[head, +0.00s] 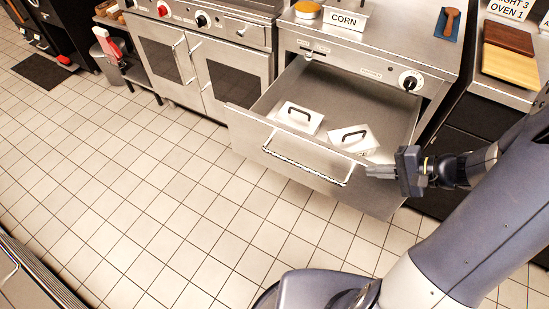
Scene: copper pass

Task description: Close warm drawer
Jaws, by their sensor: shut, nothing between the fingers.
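The warm drawer (240,122) is a wide steel drawer pulled far out of its cabinet in the head view. Its front panel carries a long bar handle (305,168). Two steel lidded pans, a left one (288,121) and a right one (352,145), each with a black handle, sit inside it. My gripper (370,172) is shut and empty at the right part of the drawer front, just right of the handle's right end. I cannot tell whether the fingertips touch the front panel.
A control panel with a black knob (410,81) is above the drawer opening. A CORN container (345,17) stands on the counter above. An oven with double doors (190,70) is to the left. The tiled floor (150,190) before the drawer is clear.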

